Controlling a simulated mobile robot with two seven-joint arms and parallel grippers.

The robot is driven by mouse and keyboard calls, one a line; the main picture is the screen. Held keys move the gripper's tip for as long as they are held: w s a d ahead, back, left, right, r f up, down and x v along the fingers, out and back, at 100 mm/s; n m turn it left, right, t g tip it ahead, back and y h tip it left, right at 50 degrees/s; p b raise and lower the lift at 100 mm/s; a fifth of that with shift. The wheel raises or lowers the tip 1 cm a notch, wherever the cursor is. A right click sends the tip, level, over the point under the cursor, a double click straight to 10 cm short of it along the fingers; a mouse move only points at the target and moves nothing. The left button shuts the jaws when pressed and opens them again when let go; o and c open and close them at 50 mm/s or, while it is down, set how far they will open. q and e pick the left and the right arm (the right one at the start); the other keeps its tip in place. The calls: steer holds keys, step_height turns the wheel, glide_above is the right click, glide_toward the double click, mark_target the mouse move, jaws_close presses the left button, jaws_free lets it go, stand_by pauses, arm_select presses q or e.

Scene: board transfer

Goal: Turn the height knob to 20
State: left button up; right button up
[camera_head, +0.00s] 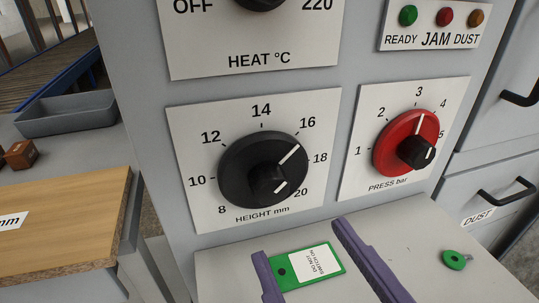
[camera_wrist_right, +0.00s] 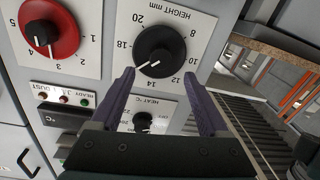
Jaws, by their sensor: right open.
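The height knob (camera_head: 240,160) is a black round dial on a white plate marked 8 to 20 mm, in the middle of the head view. Its white line points between 16 and 18. The knob also shows in the right wrist view (camera_wrist_right: 157,45), where the plate appears upside down. My right gripper (camera_head: 300,239) is open and empty, its two purple fingers below the height plate in the head view. In the right wrist view its fingertips (camera_wrist_right: 159,76) are spread on either side of the knob's lower edge, apart from it. My left gripper is out of view.
A red press knob (camera_head: 397,140) is right of the height plate; the heat plate (camera_head: 255,60) is above. A green tag (camera_head: 295,268) lies on the ledge (camera_head: 440,280) behind my fingers. A grey tray (camera_head: 68,114) and wooden board (camera_head: 65,225) are at left.

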mark_target(275, 194)
steer(key=b+x, duration=0.1)
steer(key=x, duration=0.6)
steer(key=shift+w+a, duration=0.1)
steer(key=shift+w, duration=0.25)
jaws_close()
